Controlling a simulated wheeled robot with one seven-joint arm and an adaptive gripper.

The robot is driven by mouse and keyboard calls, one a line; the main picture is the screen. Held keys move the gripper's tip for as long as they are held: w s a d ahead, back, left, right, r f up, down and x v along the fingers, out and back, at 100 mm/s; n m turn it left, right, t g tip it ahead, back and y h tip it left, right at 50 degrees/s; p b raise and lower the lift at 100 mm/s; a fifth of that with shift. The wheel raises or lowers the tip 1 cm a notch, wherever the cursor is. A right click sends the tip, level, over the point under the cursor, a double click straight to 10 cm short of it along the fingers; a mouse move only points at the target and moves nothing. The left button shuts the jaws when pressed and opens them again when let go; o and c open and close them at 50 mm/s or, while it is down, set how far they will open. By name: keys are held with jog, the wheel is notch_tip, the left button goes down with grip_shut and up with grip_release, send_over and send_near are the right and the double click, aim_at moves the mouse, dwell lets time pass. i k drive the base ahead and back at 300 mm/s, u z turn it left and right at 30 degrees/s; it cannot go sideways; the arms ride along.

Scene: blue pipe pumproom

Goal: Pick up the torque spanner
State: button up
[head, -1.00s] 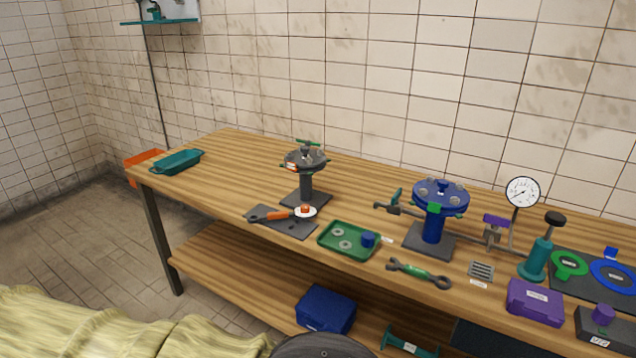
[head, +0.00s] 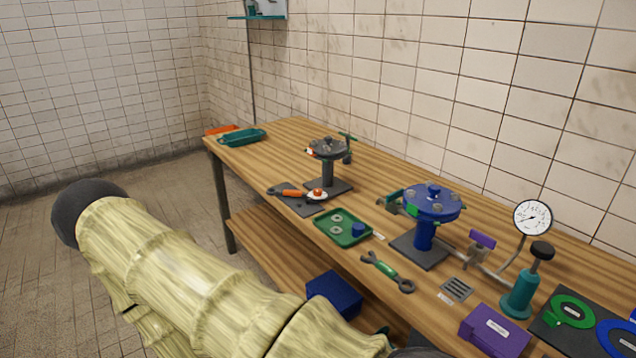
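A spanner with an orange grip, a dark end and a round white dial-like head with an orange knob (head: 294,193) lies on a dark mat (head: 305,209) near the bench's front edge; it looks like the torque spanner. My arm, in a pale yellow cover, crosses the lower left in front of the bench. My gripper is not in view. No part of my arm touches either spanner.
A grey flanged stand (head: 328,167) rises right behind the mat. A green tray (head: 342,229) with washers and a blue piece lies beside it. A blue flanged stand (head: 424,232), pressure gauge (head: 532,218) and teal hand pump (head: 522,288) stand to the right.

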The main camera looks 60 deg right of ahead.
aim_at(296, 193)
jog(key=z, duration=1.35)
